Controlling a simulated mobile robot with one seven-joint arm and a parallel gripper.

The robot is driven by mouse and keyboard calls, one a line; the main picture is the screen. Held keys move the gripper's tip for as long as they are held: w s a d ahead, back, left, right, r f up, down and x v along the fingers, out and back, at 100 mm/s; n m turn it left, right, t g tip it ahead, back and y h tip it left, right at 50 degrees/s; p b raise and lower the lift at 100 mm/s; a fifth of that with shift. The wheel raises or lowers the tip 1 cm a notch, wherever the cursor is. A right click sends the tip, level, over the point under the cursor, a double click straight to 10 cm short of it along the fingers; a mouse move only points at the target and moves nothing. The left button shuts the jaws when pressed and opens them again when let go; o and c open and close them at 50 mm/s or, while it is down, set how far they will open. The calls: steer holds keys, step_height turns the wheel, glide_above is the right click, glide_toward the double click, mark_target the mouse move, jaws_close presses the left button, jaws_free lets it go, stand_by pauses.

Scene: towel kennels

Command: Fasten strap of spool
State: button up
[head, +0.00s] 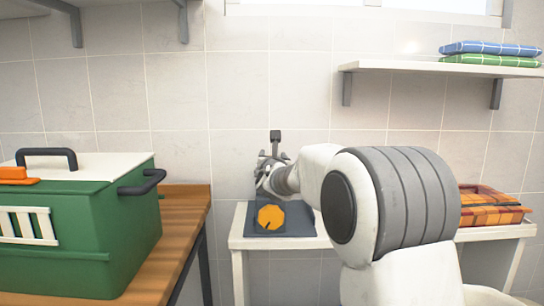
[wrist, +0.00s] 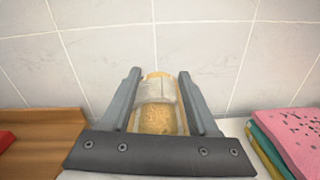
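An orange, many-sided piece with a dark mark, seemingly the spool (head: 271,217), sits at a dark grey block or mat on a white table in the head view. My gripper (head: 268,178) is just above it, small and partly hidden by my arm. In the wrist view, my gripper (wrist: 159,72) has its two fingers apart. Between them is a tan, rounded body (wrist: 157,120) with a pale band (wrist: 155,92) across it, possibly the strap. Gaps seem to show beside it; contact is unclear. I cannot tell whether the band is fastened.
A green kennel (head: 75,230) with a white lid and dark handles stands on a wooden bench (head: 185,215) at left. A plaid orange towel (head: 490,207) lies on the white table (head: 238,240) at right. Blue and green towels (head: 490,53) lie on a wall shelf (head: 420,67).

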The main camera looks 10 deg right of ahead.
steer(key=shift+a+r, duration=0.1)
steer(key=shift+r, duration=0.05)
steer(key=shift+s, duration=0.25)
steer(key=s+a, duration=0.1)
steer(key=s, duration=0.4)
steer(key=s+a+p, duration=0.1)
steer(key=s, duration=0.5)
steer(key=s+a+p, duration=0.1)
steer(key=s, duration=0.4)
steer(key=shift+s+a, duration=0.2)
steer(key=shift+s, duration=0.15)
steer(key=shift+d, duration=0.1)
